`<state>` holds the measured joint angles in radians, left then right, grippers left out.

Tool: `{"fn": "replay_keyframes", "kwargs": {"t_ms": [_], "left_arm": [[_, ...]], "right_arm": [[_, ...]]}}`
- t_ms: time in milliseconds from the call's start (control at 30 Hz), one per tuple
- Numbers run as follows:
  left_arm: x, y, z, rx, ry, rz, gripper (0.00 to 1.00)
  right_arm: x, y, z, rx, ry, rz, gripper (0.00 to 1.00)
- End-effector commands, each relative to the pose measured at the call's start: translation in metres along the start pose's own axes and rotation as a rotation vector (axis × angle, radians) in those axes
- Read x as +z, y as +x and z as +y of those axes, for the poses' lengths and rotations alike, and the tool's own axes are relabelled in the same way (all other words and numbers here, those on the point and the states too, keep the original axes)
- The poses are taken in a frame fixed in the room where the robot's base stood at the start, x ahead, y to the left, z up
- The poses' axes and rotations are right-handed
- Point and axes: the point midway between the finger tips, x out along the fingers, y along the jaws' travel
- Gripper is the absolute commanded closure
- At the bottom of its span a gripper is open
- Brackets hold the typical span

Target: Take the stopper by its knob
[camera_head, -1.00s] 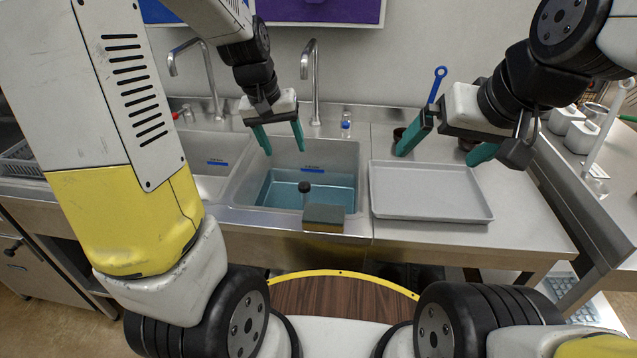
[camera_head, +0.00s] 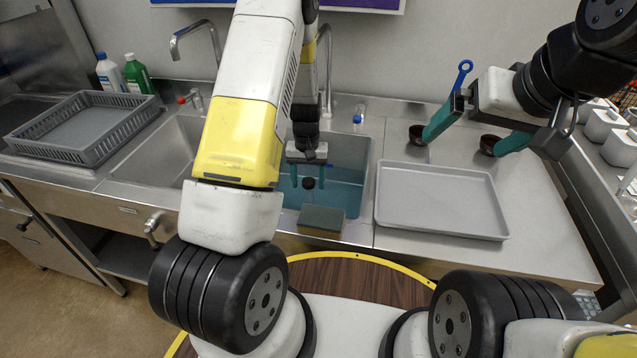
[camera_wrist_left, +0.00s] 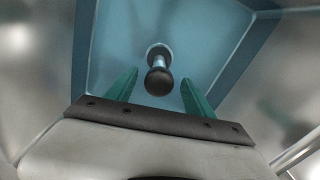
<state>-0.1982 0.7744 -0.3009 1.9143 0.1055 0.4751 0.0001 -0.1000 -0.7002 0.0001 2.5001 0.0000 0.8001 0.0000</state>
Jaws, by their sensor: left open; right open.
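The stopper's dark round knob (camera_head: 308,183) shows in the head view over the water-filled right sink basin (camera_head: 345,170). In the left wrist view, the knob (camera_wrist_left: 159,81) tops a pale stem that goes down to the basin floor. My left gripper (camera_head: 308,184) is open above the basin and points down. In the wrist view its teal fingers (camera_wrist_left: 160,85) stand to either side of the knob, with gaps on both sides. My right gripper (camera_head: 476,140) is open and empty above the counter, over the back of the grey tray (camera_head: 440,200).
A sponge (camera_head: 321,220) lies on the front rim of the basin. A tap (camera_head: 326,70) stands behind it. A grey rack (camera_head: 85,130) and two bottles (camera_head: 139,75) are at the left.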

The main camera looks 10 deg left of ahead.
Motion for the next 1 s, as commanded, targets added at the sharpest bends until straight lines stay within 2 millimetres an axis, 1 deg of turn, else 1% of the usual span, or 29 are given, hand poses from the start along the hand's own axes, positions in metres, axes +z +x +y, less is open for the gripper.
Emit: {"fn": "replay_keyframes", "kwargs": {"t_ms": [33, 100, 200, 300, 467, 500, 667, 800, 1000], "left_arm": [[0.001, 0.010, 0.001, -0.001, 0.000, -0.004, 0.38], [0.001, 0.020, 0.002, 0.000, 0.000, -0.003, 0.38], [0.000, 0.030, 0.002, 0.000, -0.001, -0.002, 0.38], [0.000, 0.034, 0.002, 0.001, 0.000, 0.000, 0.38], [0.000, 0.033, 0.002, 0.001, 0.000, 0.001, 0.38], [0.000, 0.033, 0.002, 0.001, 0.000, 0.001, 0.40], [0.000, 0.033, 0.002, 0.001, 0.000, 0.000, 0.72], [0.000, 0.033, 0.002, 0.001, 0.000, 0.000, 0.99], [0.000, 0.033, 0.002, 0.001, 0.000, 0.000, 1.00]], "right_arm": [[0.000, 0.000, 0.000, 0.000, 0.000, 0.000, 0.00], [0.000, 0.000, 0.000, 0.000, 0.000, 0.000, 0.00], [0.000, 0.000, 0.000, 0.000, 0.000, 0.000, 0.00], [0.000, 0.000, 0.000, 0.000, 0.000, 0.000, 0.00], [0.000, 0.000, 0.000, 0.000, 0.000, 0.000, 0.00], [0.000, 0.000, 0.000, 0.000, 0.000, 0.000, 0.00], [0.000, 0.000, 0.000, 0.000, 0.000, 0.000, 0.00], [0.000, 0.000, 0.000, 0.000, 0.000, 0.000, 0.00], [0.000, 0.000, 0.000, 0.000, 0.000, 0.000, 0.00]]}}
